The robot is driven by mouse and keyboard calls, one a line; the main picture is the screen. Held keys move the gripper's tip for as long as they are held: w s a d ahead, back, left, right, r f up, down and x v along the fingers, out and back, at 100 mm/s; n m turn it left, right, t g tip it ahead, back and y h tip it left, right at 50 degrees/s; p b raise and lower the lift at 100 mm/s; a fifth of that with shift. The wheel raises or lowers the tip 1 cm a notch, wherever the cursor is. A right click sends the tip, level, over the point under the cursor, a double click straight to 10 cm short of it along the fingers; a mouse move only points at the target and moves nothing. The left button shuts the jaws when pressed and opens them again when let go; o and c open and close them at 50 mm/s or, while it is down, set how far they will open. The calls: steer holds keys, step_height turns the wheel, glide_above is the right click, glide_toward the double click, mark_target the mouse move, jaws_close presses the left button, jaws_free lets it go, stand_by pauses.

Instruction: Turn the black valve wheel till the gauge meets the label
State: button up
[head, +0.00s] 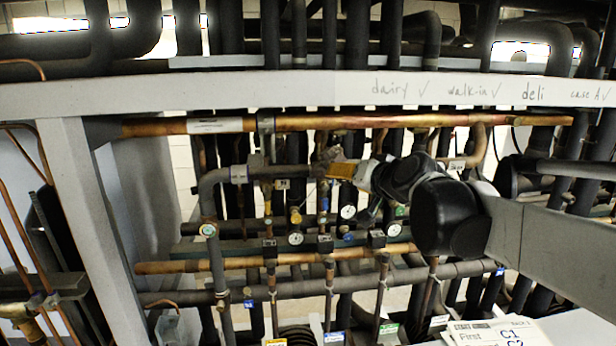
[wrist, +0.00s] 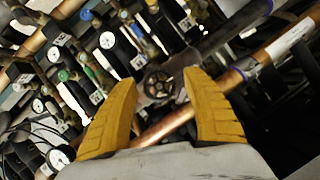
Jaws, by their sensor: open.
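The black valve wheel (wrist: 157,82) is small and spoked. White round gauges show in the head view, one (head: 348,211) just below my gripper and another (head: 295,238) lower left. Their needles and the target label are too small to read.
A copper header pipe (head: 220,125) runs just above my gripper. Dark vertical pipes and small valves crowd around it. A grey beam (head: 280,92) with handwritten words crosses above. Printed sheets (head: 497,332) marked C1 and C2 lie at the lower right.

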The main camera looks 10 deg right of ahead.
steer(key=c, duration=1.2)
steer(key=shift+f+m+y+b, duration=0.1)
steer(key=shift+m+y+b, duration=0.5)
steer(key=shift+m+b, duration=0.45)
steer(key=shift+m+t+y+b, duration=0.5)
steer(key=shift+m+y+b, duration=0.15)
steer(key=shift+m, duration=0.4)
steer(key=shift+c, duration=0.2)
steer(key=o, duration=1.2)
steer(key=shift+o, duration=0.2)
